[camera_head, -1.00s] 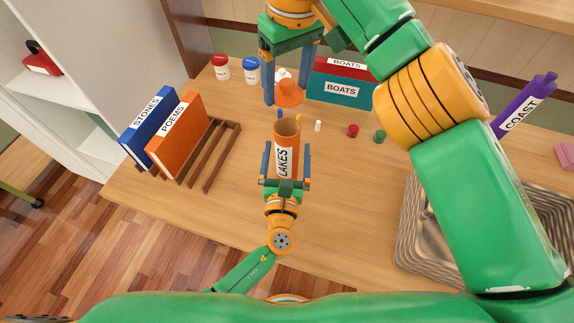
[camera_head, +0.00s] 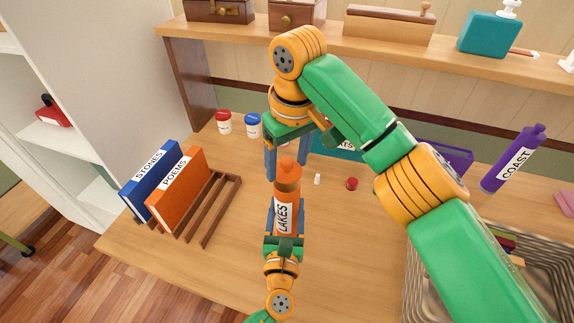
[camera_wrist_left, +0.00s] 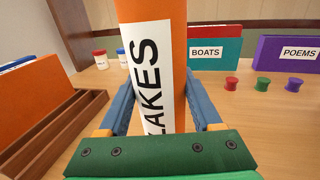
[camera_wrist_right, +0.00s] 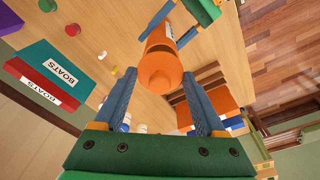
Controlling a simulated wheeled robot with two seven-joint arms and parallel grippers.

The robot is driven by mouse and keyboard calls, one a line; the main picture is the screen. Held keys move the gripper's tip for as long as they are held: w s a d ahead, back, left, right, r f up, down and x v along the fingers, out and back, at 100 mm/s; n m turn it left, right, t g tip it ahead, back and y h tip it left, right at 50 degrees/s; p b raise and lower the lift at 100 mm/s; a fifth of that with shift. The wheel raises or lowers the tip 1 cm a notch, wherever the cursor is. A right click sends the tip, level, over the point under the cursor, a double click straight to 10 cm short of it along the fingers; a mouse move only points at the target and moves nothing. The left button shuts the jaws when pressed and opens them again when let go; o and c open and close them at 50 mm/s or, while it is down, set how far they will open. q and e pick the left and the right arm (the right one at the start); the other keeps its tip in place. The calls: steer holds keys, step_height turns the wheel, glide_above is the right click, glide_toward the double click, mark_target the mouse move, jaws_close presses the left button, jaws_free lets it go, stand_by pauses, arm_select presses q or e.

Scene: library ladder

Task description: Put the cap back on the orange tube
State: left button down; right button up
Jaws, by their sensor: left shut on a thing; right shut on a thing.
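The orange tube (camera_head: 287,212), labelled LAKES, stands upright above the table in the head view. My left gripper (camera_head: 285,222) is shut around its lower body, which also fills the middle of the left wrist view (camera_wrist_left: 153,75). My right gripper (camera_head: 287,160) comes from above and is shut on the cap. The right wrist view shows the cap (camera_wrist_right: 160,73) between its fingertips, over the tube's end.
A wooden rack (camera_head: 212,212) with two books stands left. Red (camera_head: 224,123) and blue (camera_head: 253,126) jars are behind. A teal BOATS book (camera_head: 335,146) is partly hidden by my right arm. A purple COAST tube (camera_head: 514,160) and wire basket (camera_head: 545,262) are right.

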steer(key=shift+f, duration=0.2)
steer(key=shift+f, duration=0.1)
steer(key=shift+f, duration=0.8)
steer(key=shift+f, duration=0.6)
steer(key=o, duration=1.3)
steer(key=shift+c, duration=0.2)
step_height(320, 180, up, 12)
steer(key=s, duration=0.1)
steer(key=shift+s+d, duration=0.15)
steer(key=shift+d, duration=0.2)
